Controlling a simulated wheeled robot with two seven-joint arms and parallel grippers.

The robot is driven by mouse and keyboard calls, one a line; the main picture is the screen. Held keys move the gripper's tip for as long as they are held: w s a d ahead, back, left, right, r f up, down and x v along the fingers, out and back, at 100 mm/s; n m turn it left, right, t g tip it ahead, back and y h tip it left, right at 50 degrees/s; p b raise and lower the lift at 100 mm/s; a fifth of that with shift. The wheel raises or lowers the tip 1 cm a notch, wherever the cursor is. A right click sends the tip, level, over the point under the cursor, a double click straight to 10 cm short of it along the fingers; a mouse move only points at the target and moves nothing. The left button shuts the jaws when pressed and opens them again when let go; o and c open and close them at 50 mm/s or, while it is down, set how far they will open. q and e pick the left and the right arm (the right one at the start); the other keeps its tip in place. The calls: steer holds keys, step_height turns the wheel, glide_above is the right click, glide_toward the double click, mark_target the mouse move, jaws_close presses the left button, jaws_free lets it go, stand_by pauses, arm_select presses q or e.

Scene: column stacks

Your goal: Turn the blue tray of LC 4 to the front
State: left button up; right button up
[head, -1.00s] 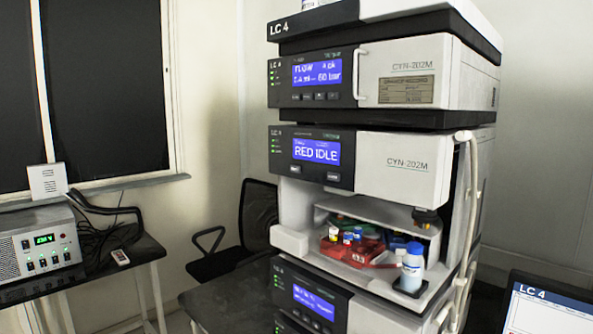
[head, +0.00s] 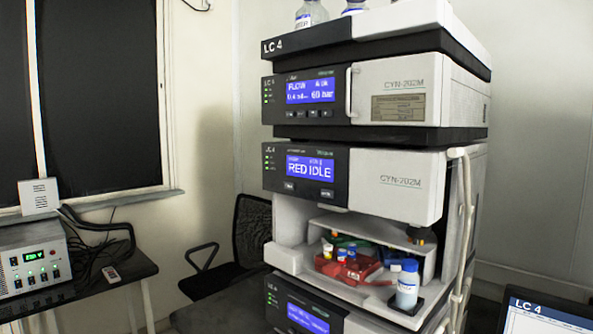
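The LC 4 column stack stands in the middle of the head view. Its open sampler bay (head: 300,258) holds a red tray (head: 345,270) at the front, with several small vials with yellow, blue, white and red caps. Behind it, a green part (head: 345,241) shows at the back left and a blue part, seemingly the blue tray (head: 392,257), at the back right, mostly hidden. The display (head: 310,166) above the bay reads "RED IDLE". Neither of my grippers is in view.
A blue-capped bottle (head: 407,285) stands on a black holder at the bay's front right corner. Pale tubing (head: 467,210) runs down the stack's right side. A black chair (head: 250,235) and a bench with a power unit (head: 35,262) are at left. An LC 4 screen (head: 545,315) is at lower right.

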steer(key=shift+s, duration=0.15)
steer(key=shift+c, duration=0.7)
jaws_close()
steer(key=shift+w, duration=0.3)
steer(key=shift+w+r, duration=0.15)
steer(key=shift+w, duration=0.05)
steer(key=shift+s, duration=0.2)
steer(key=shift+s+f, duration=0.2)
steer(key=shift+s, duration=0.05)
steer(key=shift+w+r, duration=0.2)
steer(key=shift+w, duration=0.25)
